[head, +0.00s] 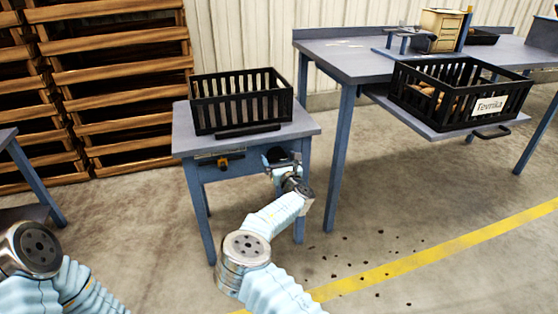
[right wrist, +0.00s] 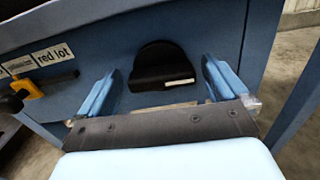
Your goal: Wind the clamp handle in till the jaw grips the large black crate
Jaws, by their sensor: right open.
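A large black slatted crate (head: 210,118) stands empty on the small grey-topped table (head: 300,128). A low dark bar (head: 247,131), which looks like the clamp jaw, lies along its front; I cannot tell whether they touch. A black half-round piece with a flat bar (right wrist: 162,72), apparently the clamp handle, is on the table's blue front in the right wrist view. My right gripper (head: 279,157) is at that front; it also shows in the right wrist view (right wrist: 160,84). It is open, a finger either side of the black piece, not closed on it. My left gripper is out of view.
A yellow fitting (right wrist: 28,88) sits beside the "red lot" label (right wrist: 52,54) on the same front. A second black crate (head: 450,113), with potatoes, stands on a shelf of the workbench (head: 345,62) at right. Wooden racks (head: 118,75) stand behind left.

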